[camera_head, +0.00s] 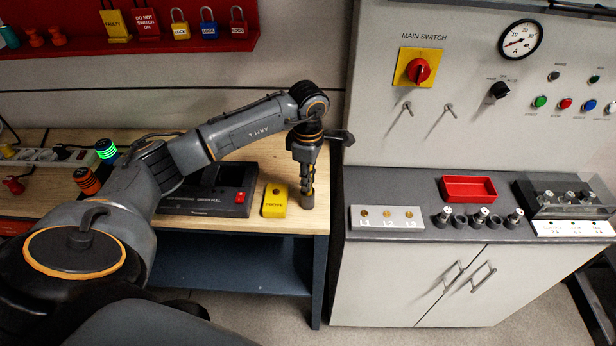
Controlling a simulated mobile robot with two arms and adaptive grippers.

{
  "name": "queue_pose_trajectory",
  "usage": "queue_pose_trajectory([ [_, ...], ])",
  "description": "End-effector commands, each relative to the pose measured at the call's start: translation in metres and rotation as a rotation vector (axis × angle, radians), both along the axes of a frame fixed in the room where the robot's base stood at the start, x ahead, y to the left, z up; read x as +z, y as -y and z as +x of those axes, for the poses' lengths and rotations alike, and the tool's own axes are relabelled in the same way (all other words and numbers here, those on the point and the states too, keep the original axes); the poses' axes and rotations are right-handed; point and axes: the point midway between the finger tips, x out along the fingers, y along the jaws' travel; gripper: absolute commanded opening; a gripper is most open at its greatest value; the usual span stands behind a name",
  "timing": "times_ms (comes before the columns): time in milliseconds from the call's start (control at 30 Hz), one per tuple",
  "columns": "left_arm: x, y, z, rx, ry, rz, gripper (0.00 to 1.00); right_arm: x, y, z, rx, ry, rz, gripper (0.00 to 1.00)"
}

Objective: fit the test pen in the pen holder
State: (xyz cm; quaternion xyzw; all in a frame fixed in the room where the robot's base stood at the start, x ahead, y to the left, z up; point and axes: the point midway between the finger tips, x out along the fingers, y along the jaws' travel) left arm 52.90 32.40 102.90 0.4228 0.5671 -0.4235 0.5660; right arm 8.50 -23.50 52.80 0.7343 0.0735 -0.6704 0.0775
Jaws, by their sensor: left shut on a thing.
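My left gripper (307,182) points straight down near the right front corner of the wooden bench. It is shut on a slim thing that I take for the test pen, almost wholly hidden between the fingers. Directly below the fingertips is a short dark grey cylinder (308,200), which looks like the pen holder, standing on the bench top. The fingertips overlap its top in the picture, so I cannot tell whether the pen is inside it or just above it. My right gripper is not in view.
A yellow block marked PROVE (275,200) stands just left of the cylinder, beside a black case (215,192). The bench (290,225) ends close to the right. Past a gap, a grey cabinet carries a red tray (468,189) and a terminal block (387,217).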

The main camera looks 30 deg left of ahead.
Motion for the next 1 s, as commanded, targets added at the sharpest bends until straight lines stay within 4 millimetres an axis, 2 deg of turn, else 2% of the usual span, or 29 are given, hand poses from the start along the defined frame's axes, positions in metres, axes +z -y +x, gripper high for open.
queue_pose_trajectory([
  [433, -0.01, 0.0, 0.0, 0.001, 0.0, 0.0, 0.0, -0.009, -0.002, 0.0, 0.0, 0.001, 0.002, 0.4],
  [467, -0.01, 0.0, 0.0, 0.001, 0.0, 0.0, 0.21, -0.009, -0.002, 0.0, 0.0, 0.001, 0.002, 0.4],
  [500, -0.009, 0.0, 0.0, 0.001, 0.0, 0.0, 0.29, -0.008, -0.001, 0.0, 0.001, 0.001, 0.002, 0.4],
  [800, -0.009, 0.0, 0.0, 0.0, 0.0, 0.0, 0.29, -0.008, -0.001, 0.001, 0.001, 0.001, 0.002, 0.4],
  [1000, 0.006, 0.0, 0.0, 0.0, 0.001, 0.001, 0.29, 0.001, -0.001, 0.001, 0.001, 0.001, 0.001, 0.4],
])
